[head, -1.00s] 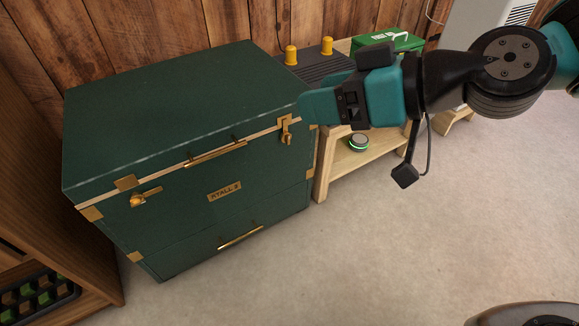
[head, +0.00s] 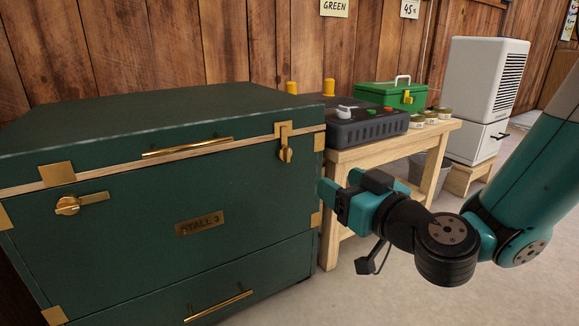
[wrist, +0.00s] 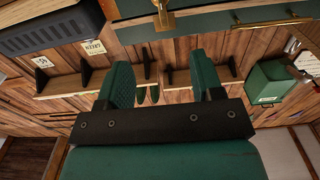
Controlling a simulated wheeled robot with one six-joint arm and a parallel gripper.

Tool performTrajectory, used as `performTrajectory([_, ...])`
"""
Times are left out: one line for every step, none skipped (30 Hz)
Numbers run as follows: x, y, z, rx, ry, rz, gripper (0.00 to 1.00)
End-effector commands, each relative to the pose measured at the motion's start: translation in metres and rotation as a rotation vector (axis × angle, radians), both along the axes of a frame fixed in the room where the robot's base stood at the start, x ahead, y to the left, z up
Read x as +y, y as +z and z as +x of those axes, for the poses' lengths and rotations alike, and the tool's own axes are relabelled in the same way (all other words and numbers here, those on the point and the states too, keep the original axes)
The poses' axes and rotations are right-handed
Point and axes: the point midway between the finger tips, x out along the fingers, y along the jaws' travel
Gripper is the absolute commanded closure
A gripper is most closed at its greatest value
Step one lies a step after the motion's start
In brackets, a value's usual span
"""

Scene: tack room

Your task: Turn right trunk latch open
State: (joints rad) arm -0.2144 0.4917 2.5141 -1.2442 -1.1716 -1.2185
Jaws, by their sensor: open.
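The dark green trunk (head: 140,240) fills the left of the head view, lid down, with a "STALL 3" plate on its front. Its right latch (head: 285,143) is brass and stands upright across the lid seam near the right front corner, its knob at the lower end. The left latch (head: 80,203) lies nearly level below the seam. My gripper (head: 335,190) is right of and below the right latch, apart from it, fingers pointing left. In the wrist view my gripper (wrist: 160,76) is open and empty, with a brass latch (wrist: 164,14) at the top edge, beyond the fingers.
A wooden bench (head: 345,160) beside the trunk holds a black device (head: 362,127) with a white lever, a green box (head: 385,94) and several small jars. A white appliance (head: 480,85) stands further right. The floor in front is clear.

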Motion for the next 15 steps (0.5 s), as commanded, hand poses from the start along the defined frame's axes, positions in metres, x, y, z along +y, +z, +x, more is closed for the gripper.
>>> performTrajectory([0.003, 0.004, 0.004, 0.002, 0.001, -0.001, 0.39])
performTrajectory([0.005, 0.005, 0.006, 0.002, 0.002, -0.001, 0.39])
performTrajectory([0.008, 0.007, 0.011, 0.002, 0.003, -0.002, 0.39])
performTrajectory([0.011, 0.008, 0.014, 0.002, 0.003, -0.002, 0.39])
performTrajectory([0.014, 0.008, 0.018, 0.003, 0.003, -0.001, 0.39])
performTrajectory([0.017, 0.009, 0.024, 0.003, 0.003, -0.001, 0.39])
performTrajectory([0.02, 0.009, 0.027, 0.003, 0.004, -0.001, 0.39])
performTrajectory([0.023, 0.009, 0.031, 0.004, 0.004, -0.001, 0.39])
performTrajectory([0.026, 0.01, 0.037, 0.002, 0.004, -0.002, 0.39])
performTrajectory([0.029, 0.01, 0.041, 0.003, 0.004, -0.001, 0.39])
performTrajectory([0.031, 0.009, 0.044, 0.002, 0.003, -0.002, 0.39])
performTrajectory([0.035, 0.01, 0.049, 0.002, 0.004, -0.001, 0.39])
performTrajectory([0.037, 0.01, 0.052, 0.002, 0.004, -0.002, 0.39])
performTrajectory([0.039, 0.01, 0.056, 0.002, 0.005, -0.002, 0.39])
performTrajectory([0.042, 0.01, 0.06, 0.002, 0.004, -0.002, 0.39])
